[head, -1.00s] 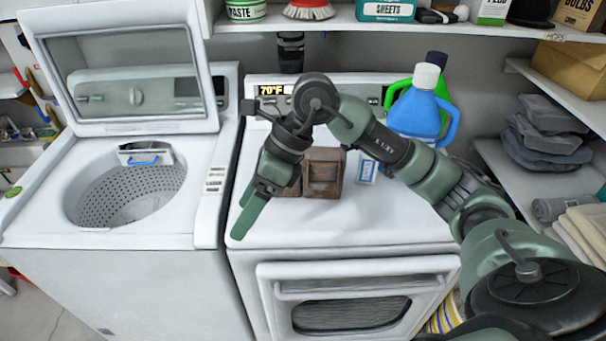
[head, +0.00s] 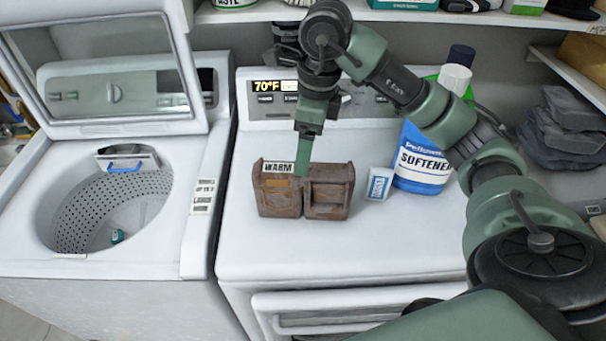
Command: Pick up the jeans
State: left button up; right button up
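A stack of folded dark grey-blue cloth (head: 568,125) lies on the right side shelf. It may be the jeans, but I cannot tell for certain. My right gripper (head: 304,158) is over the dryer top, far to the left of that stack. Its green finger points down at the brown wooden box, seen edge-on, so its opening is unclear. I cannot tell whether it touches the box. My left gripper is not in view.
The brown box (head: 330,190) marked WARM, a small white-blue carton (head: 379,184) and a blue softener bottle (head: 423,158) stand on the white dryer (head: 250,245). The washer (head: 190,240) at left has its lid up. A shelf (head: 440,16) runs overhead.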

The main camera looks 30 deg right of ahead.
aim_at(303, 192)
jog(key=shift+w+d+f, duration=0.15)
jog(key=shift+w+f, duration=0.1)
jog(key=shift+f, duration=0.05)
jog(key=shift+s+a+f+p, duration=0.25)
jog(key=shift+f+p, duration=0.2)
jog(key=shift+f, duration=0.25)
jog(key=shift+s+a+f+p, duration=0.15)
jog(key=shift+s+f+p, duration=0.2)
jog(key=shift+f, duration=0.35)
jog(key=f, duration=0.1)
jog(key=f+p, duration=0.1)
jog(key=f, duration=0.1)
jog(key=shift+w+f+p, duration=0.25)
jog(key=shift+w+p, duration=0.05)
jog(key=shift+f, duration=0.3)
grip_shut()
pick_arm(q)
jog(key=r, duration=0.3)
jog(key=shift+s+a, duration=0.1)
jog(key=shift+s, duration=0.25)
